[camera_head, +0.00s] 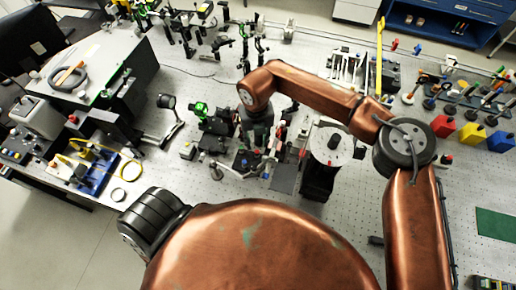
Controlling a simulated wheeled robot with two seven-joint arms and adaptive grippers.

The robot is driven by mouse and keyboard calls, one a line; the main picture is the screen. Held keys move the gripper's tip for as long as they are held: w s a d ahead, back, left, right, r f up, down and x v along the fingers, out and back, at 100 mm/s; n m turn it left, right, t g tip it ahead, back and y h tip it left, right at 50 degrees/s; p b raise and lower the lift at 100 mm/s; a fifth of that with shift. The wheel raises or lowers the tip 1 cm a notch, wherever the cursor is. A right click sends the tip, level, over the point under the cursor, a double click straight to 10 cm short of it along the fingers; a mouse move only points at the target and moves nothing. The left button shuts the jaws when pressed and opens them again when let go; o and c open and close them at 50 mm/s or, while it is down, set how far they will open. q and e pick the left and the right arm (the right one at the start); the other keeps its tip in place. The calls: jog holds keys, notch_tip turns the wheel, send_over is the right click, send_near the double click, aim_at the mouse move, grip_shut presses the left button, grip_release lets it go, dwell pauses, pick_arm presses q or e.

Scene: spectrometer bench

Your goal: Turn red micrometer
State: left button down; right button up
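My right arm comes in from the right and bends over the optics bench (225,75). My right gripper (257,134) is dark and points down among black optical mounts near the middle of the view. Its fingers blend into the dark parts below, so I cannot tell whether it is open or shut, or whether it touches anything. A small red spot (302,153) shows on the parts just right of the gripper; I cannot tell whether it is the red micrometer. My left gripper is out of view.
A round grey-topped stand (332,145) is close to the right of the gripper. Black mounts (215,125) crowd its left side. Red, yellow and blue blocks (471,132) sit at the far right. A white-topped box (95,65) stands at the left.

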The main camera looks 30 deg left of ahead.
aim_at(257, 151)
notch_tip(257, 151, down, 6)
jog(key=shift+r, duration=0.1)
jog(key=shift+c, duration=0.3)
grip_shut()
dwell(0.3)
